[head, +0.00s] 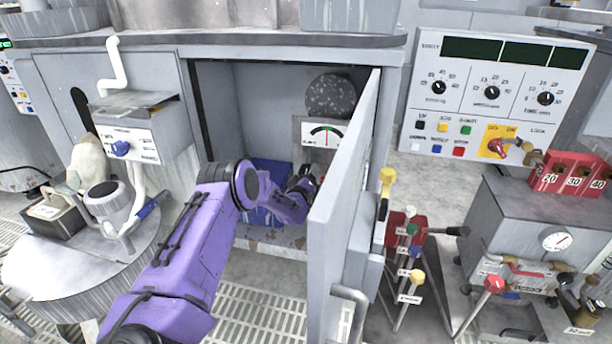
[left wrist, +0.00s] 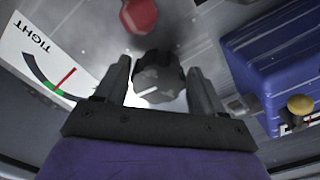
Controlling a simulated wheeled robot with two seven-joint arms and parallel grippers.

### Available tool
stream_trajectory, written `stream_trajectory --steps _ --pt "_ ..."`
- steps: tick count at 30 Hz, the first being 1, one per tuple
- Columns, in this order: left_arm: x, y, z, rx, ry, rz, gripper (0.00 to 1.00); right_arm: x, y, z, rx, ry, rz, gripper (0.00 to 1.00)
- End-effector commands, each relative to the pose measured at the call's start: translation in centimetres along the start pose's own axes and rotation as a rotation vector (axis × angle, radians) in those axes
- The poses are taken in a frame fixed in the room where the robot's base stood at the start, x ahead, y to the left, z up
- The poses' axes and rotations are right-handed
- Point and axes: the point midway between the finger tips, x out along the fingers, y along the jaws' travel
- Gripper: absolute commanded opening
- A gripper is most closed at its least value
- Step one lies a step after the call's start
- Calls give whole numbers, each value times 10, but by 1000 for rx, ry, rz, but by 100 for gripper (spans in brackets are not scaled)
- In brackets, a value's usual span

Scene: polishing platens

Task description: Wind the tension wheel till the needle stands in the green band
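The tension wheel, a dark lobed knob (left wrist: 159,78), sits between the two fingers of my left gripper (left wrist: 160,85) in the left wrist view. The fingers stand apart on either side of it, with a bright gap at the left finger; I cannot tell whether the right one touches. In the head view my left gripper (head: 303,186) is inside the open cabinet and hides most of the wheel. The tension gauge (head: 322,133) is above it, and also shows in the left wrist view (left wrist: 30,85). Its red needle points at or close to the green band. My right gripper is out of view.
The cabinet door (head: 345,190) stands open just right of my left arm. A blue box (head: 262,213) sits low inside the cabinet, and a dark speckled disc (head: 331,96) is above the gauge. A red knob (left wrist: 139,15) shows in the left wrist view beyond the wheel.

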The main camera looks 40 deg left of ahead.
Motion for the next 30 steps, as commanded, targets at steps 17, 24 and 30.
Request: stream_trajectory --steps 17,24,30 --pt "-59 5 -4 0 0 0 68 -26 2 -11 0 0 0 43" --pt "-100 2 -1 0 0 2 68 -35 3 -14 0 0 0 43" --pt "-105 1 0 0 2 2 68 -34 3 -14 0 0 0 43"
